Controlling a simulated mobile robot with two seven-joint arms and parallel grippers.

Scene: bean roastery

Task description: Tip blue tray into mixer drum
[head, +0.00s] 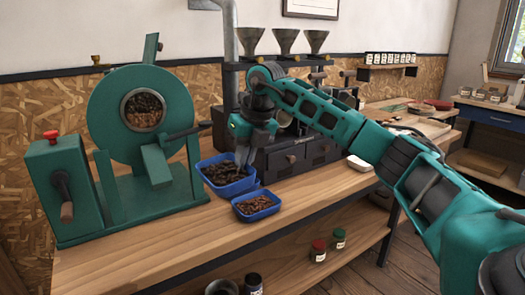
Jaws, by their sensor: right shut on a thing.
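A green mixer drum (108,118) stands on the wooden bench at the left, with dark and brown beans behind its round front opening. A larger blue tray (236,190) with dark beans sits on the bench right of the drum. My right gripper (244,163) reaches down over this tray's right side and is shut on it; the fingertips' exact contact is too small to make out. A smaller blue tray (256,215) with reddish-brown beans sits just in front, near the bench edge. My left gripper is not in view.
A dark roaster with several metal funnels (286,42) stands behind my right arm. The drum stand has a crank handle (66,210) and a green chute (157,166). Bare bench (150,240) lies in front. Red-lidded (318,250) and green-lidded (339,238) jars stand on the lower shelf.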

